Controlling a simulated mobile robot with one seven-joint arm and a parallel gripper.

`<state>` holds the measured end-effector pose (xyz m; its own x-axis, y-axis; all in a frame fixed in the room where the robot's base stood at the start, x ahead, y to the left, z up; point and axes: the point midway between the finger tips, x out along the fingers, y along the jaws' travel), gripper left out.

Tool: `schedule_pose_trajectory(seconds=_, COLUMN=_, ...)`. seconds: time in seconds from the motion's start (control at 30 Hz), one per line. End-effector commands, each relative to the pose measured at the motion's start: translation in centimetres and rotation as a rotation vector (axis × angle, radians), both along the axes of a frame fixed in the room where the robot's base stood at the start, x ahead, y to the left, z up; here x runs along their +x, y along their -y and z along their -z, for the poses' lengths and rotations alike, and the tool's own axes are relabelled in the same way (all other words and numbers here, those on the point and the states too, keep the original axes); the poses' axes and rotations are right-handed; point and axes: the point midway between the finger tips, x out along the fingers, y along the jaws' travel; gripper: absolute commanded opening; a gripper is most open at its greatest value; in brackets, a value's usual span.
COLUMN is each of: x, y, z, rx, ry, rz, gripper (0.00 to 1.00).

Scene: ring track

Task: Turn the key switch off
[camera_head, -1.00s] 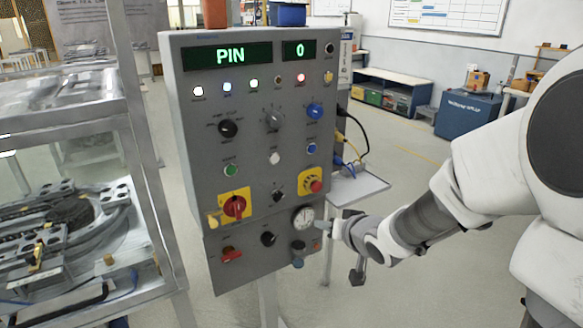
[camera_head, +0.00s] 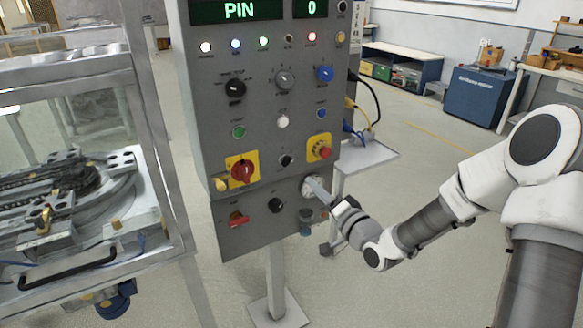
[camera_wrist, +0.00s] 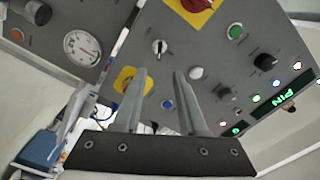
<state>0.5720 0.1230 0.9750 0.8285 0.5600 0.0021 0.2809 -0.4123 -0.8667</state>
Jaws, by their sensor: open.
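The grey control panel (camera_head: 262,110) stands upright in front of me. A small selector with a dark lever (camera_head: 286,160), which looks like the key switch, sits between the red rotary knob (camera_head: 242,172) and the emergency stop (camera_head: 319,148). In the wrist view this switch (camera_wrist: 158,47) lies beyond the gap between my fingertips, with its lever upright in the picture. My gripper (camera_wrist: 160,74) is open and empty, its fingers apart. In the head view my gripper (camera_head: 318,190) is at the panel's lower right, over part of the gauge. Contact with the panel cannot be told.
The round gauge (camera_wrist: 82,48) is left of my fingers in the wrist view. A white button (camera_wrist: 196,72) and a blue button (camera_wrist: 167,104) are near them. A glass-sided machine (camera_head: 80,200) stands left of the panel. A small shelf (camera_head: 368,156) is behind it.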

Motion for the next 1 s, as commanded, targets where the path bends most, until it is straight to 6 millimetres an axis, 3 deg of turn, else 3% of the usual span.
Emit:
schedule_pose_trajectory(seconds=0.3, x=5.6, y=-3.9, z=0.1, rx=-0.001, ry=0.001, rz=-0.001, gripper=0.41)
schedule_pose_trajectory(seconds=0.53, x=8.8, y=-6.0, z=0.0, rx=-0.002, ry=0.001, rz=0.000, gripper=0.41)
schedule_pose_trajectory(seconds=0.73, x=10.3, y=-7.0, z=0.0, rx=-0.002, ry=0.001, rz=0.000, gripper=0.41)
schedule_pose_trajectory(seconds=1.0, x=10.6, y=-7.2, z=0.0, rx=-0.003, ry=-0.001, rz=-0.001, gripper=0.41)
